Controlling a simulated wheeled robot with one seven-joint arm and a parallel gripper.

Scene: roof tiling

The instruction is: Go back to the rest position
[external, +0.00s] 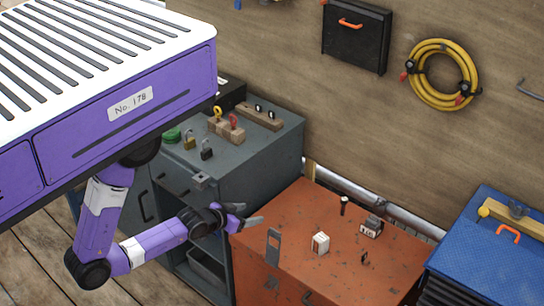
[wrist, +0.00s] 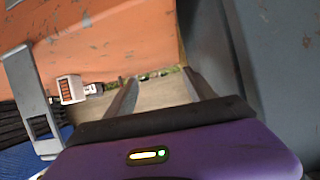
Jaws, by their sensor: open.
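My gripper (external: 252,214) is open and empty at the left edge of the orange cabinet top (external: 292,205), close to the grey cabinet. In the wrist view my gripper's two fingers (wrist: 160,95) stand apart with nothing between them. The purple arm reaches out from under my purple and white body at the left of the external view. No marked rest position shows.
A flat grey plate with a slot (external: 273,248), a small white box (external: 320,243) and a few small items stand on the orange top. The grey cabinet (external: 270,145) holds padlocks and wooden blocks. A blue toolbox (external: 480,255) stands at right.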

